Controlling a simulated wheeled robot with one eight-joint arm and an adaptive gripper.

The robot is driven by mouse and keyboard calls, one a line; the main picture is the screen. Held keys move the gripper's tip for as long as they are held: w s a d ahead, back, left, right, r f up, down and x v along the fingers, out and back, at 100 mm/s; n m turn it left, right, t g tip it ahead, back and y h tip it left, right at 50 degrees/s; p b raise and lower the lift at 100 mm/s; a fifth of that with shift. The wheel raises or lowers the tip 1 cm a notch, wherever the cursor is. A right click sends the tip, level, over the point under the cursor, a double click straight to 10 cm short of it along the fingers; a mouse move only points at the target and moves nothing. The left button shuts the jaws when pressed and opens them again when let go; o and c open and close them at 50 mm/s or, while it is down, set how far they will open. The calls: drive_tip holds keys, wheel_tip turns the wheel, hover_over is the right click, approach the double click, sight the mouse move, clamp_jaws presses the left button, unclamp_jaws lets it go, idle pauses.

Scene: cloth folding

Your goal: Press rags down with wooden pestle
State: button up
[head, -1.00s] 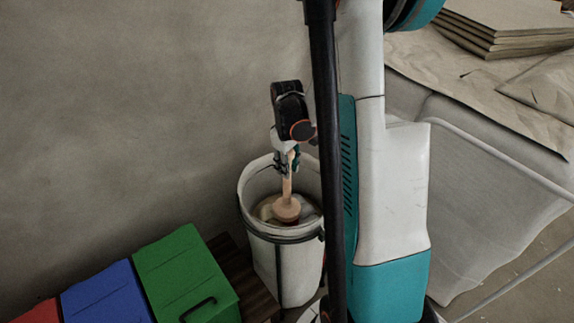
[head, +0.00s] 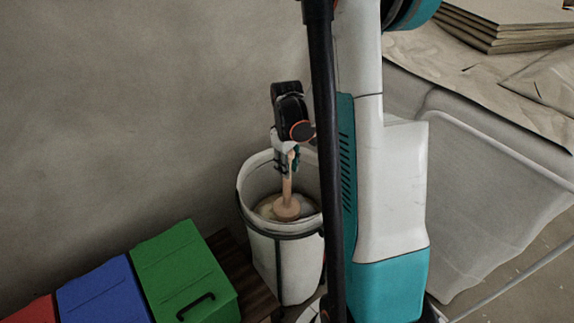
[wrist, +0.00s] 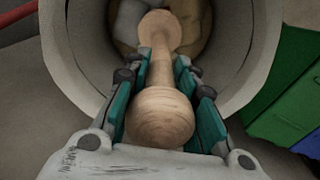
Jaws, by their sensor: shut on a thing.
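The wooden pestle (head: 287,207) stands nearly upright in the mouth of the white bin (head: 283,265), its broad end down at the rags (head: 266,207). My gripper (head: 287,158) is shut on the pestle's upper part, above the bin's opening. In the wrist view my gripper (wrist: 166,95) has its teal fingers on both sides of the pestle (wrist: 160,115), with the round knob nearest the camera. Pale and yellowish rags (wrist: 130,22) show around the pestle's far end. Whether the pestle's end touches them is hard to tell.
Green (head: 185,270), blue (head: 105,295) and red (head: 30,310) boxes stand left of the bin, near a dark slatted wooden surface (head: 246,280). A bare wall is behind. A covered table with stacked boards (head: 490,30) stands at the right.

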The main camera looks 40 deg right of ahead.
drive_tip(key=shift+f+b, duration=1.45)
drive_tip(key=shift+f, duration=0.45)
drive_tip(key=shift+r, duration=0.15)
